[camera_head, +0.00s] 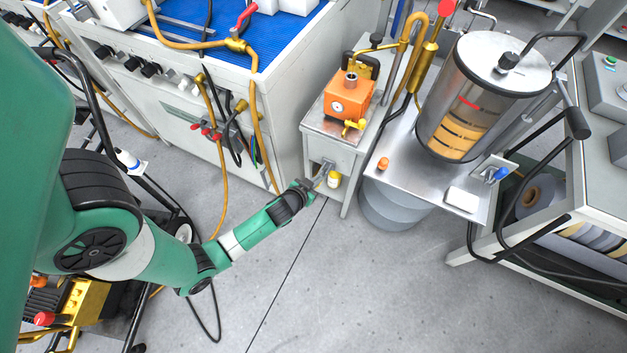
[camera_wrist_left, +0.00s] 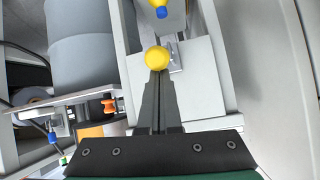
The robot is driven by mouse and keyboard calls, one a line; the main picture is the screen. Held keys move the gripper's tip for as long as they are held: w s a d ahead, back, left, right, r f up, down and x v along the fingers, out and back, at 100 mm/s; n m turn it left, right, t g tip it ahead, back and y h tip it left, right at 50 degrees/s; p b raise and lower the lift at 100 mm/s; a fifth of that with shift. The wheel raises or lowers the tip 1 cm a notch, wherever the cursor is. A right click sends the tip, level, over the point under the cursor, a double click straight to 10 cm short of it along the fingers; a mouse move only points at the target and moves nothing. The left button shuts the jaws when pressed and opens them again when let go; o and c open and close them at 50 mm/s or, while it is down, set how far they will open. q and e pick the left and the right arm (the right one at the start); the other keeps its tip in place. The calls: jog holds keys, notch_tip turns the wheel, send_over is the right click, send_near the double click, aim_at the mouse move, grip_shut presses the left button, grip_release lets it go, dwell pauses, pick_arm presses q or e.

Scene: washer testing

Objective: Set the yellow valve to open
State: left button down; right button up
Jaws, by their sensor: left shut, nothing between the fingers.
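A round yellow knob (camera_wrist_left: 156,58), which looks like the yellow valve, sits low on the front of the grey stand. It also shows in the head view (camera_head: 334,180), just right of my left gripper (camera_head: 324,171). In the left wrist view, the shut fingers of my left gripper (camera_wrist_left: 157,78) point at the knob, and their tips overlap its lower edge. I cannot tell whether they touch it. Nothing is between the fingers. A smaller yellow handle (camera_head: 354,125) is on the orange unit above. My right gripper is not in view.
The orange unit (camera_head: 347,97) stands on the grey stand (camera_head: 325,130). To its right is a metal table (camera_head: 405,178) with a large clear cylinder (camera_head: 480,95). A white machine with hoses (camera_head: 190,110) is at left. Open floor (camera_head: 370,290) lies in front.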

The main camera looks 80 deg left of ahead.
pick_arm(q)
jog(key=r+p, duration=0.2)
jog(key=w+r+p, duration=0.1)
jog(key=r+p, duration=0.1)
jog(key=s+d, duration=0.6)
jog(key=shift+s+d+b, duration=0.3)
jog(key=shift+f, duration=0.1)
